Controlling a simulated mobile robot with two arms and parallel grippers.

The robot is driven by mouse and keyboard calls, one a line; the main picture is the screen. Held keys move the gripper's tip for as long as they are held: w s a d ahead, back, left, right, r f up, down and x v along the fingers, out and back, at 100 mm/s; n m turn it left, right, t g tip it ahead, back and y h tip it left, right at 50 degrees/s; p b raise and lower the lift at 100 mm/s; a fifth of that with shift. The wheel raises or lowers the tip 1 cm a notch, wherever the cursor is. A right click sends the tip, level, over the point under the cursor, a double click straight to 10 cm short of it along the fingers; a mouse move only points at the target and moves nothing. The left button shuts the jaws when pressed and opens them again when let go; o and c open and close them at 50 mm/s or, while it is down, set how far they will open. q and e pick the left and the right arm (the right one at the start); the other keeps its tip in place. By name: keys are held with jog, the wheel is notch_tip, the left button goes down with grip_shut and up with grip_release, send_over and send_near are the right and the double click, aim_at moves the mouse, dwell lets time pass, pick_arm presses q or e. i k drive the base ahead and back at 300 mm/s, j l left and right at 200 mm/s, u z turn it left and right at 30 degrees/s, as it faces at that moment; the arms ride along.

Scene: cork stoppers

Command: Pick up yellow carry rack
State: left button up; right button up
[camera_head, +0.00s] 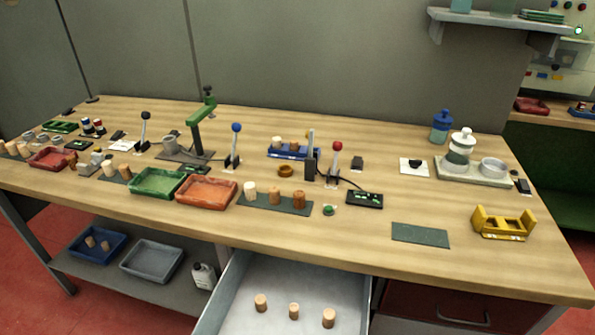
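The yellow carry rack (502,224) stands upright near the right end of the wooden workbench (350,242). It has a raised plate at each end and a low middle part. Nothing tall stands in it; small details inside are too small to tell. Neither of my grippers shows in the head view.
A flat dark green mat (420,235) lies left of the rack. An open drawer (285,290) with cork stoppers juts out below the bench front. The bench around the rack is clear.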

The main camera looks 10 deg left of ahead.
aim_at(503, 221)
jog(key=k+j+u, duration=0.25)
jog(key=u, duration=0.15)
jog(key=z, duration=1.4)
jog(key=i+l+z, duration=0.2)
jog(key=z, duration=0.15)
jog(key=i+l+z, duration=0.35)
jog(key=k, duration=0.1)
